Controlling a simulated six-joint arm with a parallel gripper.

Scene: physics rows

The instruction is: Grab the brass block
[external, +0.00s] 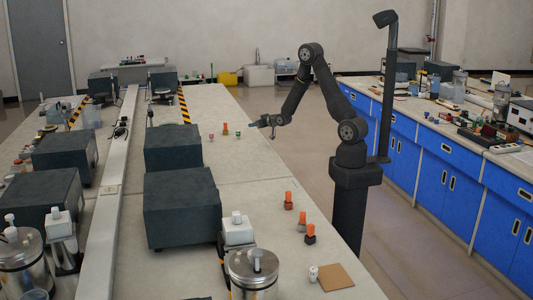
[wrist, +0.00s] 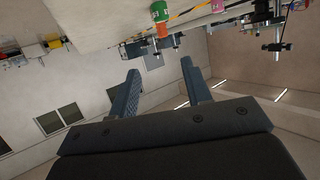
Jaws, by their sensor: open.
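I cannot make out a block that is clearly brass. A small orange-brown piece (external: 225,128) stands on the long pale bench, with a small green piece (external: 238,134) and a small pink piece (external: 211,138) close by. My gripper (external: 253,125) is above the bench's right edge, to the right of these pieces and apart from them. In the wrist view my gripper (wrist: 160,69) has its two fingers spread with nothing between them. A green cylinder (wrist: 160,10) and an orange piece (wrist: 161,29) show beyond the fingers at the top.
Dark boxes (external: 182,208) stand along the middle of the bench (external: 262,184). Several orange-topped pieces (external: 288,201), a white cylinder (external: 313,274) and a brown square (external: 335,277) are at the near right. Blue cabinets (external: 435,178) line the right. Bench surface near the small pieces is mostly clear.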

